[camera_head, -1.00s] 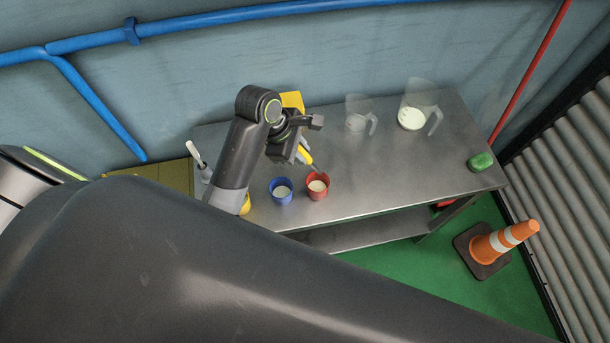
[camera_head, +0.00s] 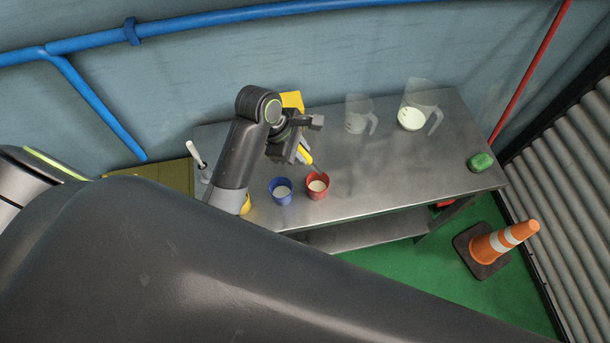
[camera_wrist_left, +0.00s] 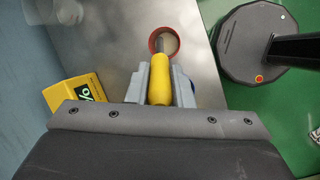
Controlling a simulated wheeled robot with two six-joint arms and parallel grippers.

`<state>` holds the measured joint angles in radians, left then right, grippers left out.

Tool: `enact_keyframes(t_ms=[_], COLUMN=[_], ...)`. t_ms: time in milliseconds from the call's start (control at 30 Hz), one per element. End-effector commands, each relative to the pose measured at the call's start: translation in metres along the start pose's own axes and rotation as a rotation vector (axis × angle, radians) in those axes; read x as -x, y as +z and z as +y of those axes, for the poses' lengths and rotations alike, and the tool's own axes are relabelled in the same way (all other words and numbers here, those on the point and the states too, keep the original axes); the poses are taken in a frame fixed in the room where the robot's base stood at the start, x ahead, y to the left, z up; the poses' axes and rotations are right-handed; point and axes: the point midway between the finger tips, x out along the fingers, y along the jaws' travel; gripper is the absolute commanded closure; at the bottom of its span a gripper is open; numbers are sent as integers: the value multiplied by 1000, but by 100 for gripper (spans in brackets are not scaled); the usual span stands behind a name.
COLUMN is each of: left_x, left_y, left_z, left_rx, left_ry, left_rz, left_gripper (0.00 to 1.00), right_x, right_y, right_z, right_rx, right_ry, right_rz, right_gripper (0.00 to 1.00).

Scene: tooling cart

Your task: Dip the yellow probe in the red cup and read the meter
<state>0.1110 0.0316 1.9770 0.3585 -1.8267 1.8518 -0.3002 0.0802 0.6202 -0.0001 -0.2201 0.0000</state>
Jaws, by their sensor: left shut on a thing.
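My left gripper (camera_head: 300,152) is shut on the yellow probe (camera_head: 306,156) above the metal cart top. In the left wrist view the yellow probe (camera_wrist_left: 159,82) sits between both fingers, its thin dark shaft pointing at the red cup (camera_wrist_left: 164,41). In the head view the red cup (camera_head: 318,186) stands upright near the cart's front edge with pale contents. The probe's tip is over or close to its rim; I cannot tell whether it is inside. The yellow meter (camera_head: 292,100) is mostly behind my arm; in the wrist view the meter (camera_wrist_left: 75,95) shows a dark display with green marks.
A blue cup (camera_head: 281,190) stands left of the red cup. A white-handled tool (camera_head: 195,154) stands at left. A traffic cone (camera_head: 503,241) is on the floor.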

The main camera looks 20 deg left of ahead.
Motion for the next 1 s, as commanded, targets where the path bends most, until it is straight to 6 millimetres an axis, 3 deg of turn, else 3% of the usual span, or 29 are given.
enact_keyframes(t_ms=[267,700,1000], left_x=[1,34,37], left_y=[0,13,14], left_z=[0,7,7], left_rx=[0,-1,0], left_ry=[1,2,0], left_rz=[0,-1,0], left_gripper=[100,100,100], right_x=[0,0,0], right_y=[0,0,0], right_z=[0,0,0], right_rx=[0,0,0], right_ry=[0,0,0], right_rz=[0,0,0], right_gripper=[64,64,64])
